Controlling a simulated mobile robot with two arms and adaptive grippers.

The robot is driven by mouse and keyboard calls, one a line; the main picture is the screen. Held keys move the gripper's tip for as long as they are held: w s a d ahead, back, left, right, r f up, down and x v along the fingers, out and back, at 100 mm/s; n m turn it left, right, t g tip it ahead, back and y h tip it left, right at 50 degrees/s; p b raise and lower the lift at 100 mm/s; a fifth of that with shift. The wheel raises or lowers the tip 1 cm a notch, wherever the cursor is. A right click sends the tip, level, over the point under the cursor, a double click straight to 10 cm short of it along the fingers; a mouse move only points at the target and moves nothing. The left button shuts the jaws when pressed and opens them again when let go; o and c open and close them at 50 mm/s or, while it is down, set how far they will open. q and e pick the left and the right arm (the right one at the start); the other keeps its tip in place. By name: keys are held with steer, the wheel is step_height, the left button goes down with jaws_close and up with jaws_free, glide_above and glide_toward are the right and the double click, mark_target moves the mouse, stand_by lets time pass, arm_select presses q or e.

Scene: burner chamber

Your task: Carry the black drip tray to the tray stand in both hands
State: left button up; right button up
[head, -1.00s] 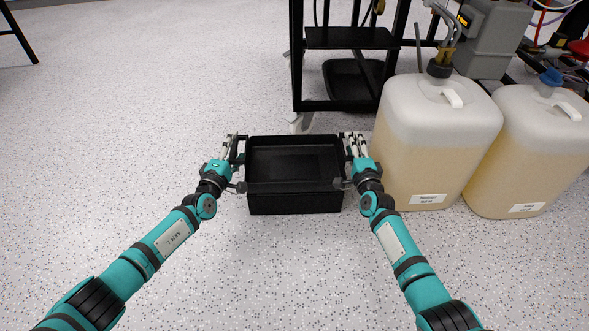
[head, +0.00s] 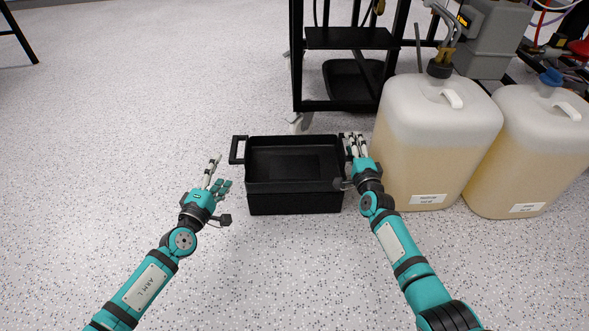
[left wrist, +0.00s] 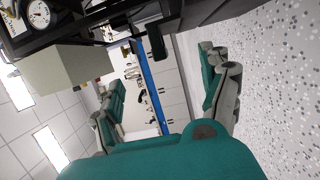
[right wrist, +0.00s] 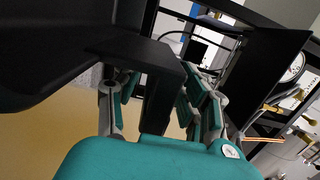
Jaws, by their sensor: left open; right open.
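The black drip tray (head: 295,186) is level at the middle of the head view, with a black block-like shape (head: 295,204) directly under it. I cannot tell whether that block is the tray stand. The tray's left handle (head: 236,150) is free. My left gripper (head: 217,174) is open and empty, left of the tray and apart from that handle; its spread fingers (left wrist: 168,95) show in the left wrist view. My right gripper (head: 355,142) is open at the right handle. In the right wrist view the handle (right wrist: 160,95) lies between its fingers (right wrist: 158,100).
Two large liquid containers (head: 428,150) (head: 530,150) stand close to the right of my right gripper. A black wheeled frame (head: 345,105) with shelves is behind the tray. The speckled floor (head: 110,130) at left is clear.

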arm_select(q)
steer(key=shift+v, duration=0.95)
arm_select(e)
steer(key=o, duration=0.8)
arm_select(q)
steer(key=shift+r, duration=0.1)
